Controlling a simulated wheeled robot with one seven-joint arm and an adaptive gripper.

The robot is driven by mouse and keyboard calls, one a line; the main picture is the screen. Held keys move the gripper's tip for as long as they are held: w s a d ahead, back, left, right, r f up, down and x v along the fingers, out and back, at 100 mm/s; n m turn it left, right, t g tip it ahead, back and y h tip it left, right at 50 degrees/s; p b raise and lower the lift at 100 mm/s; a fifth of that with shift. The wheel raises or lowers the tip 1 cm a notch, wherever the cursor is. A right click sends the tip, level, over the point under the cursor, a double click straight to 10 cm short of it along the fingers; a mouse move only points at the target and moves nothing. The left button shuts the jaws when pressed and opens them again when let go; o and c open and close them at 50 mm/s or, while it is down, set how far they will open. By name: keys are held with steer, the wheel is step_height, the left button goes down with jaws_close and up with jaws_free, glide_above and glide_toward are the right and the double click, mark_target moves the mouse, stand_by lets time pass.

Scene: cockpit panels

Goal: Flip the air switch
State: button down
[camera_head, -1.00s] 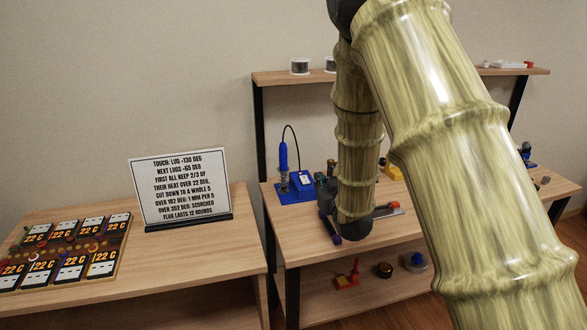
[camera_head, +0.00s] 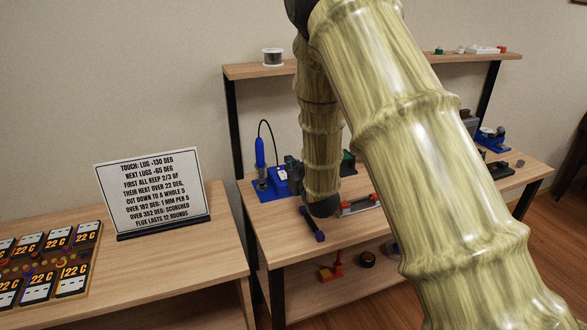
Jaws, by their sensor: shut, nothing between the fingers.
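I cannot pick out an air switch for certain in the head view. A blue station (camera_head: 284,186) with a blue-handled iron (camera_head: 260,153) stands at the left of the right-hand bench (camera_head: 275,230). A grey device (camera_head: 469,124) shows partly behind my arm, with another blue-based device (camera_head: 491,139) to its right. My large ribbed arm crosses the picture, and its thinner far part comes down over the bench to a dark joint.
A red item (camera_head: 331,268) and a dark round item (camera_head: 367,259) sit on the lower shelf.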

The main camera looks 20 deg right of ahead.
glide_above(285, 176)
steer(key=s, duration=0.1)
steer(key=shift+s+a+f+p, duration=0.2)
steer(key=shift+a+f+p, duration=0.15)
steer(key=shift+p, duration=0.1)
steer(key=shift+w+f, duration=0.3)
steer(key=shift+f, duration=0.35)
steer(key=shift+w+f, duration=0.25)
steer(key=shift+f, duration=0.35)
steer(key=shift+d+f+p, duration=0.1)
steer(key=shift+f+p, duration=0.2)
steer(key=shift+f, duration=0.55)
steer(key=shift+d, duration=0.15)
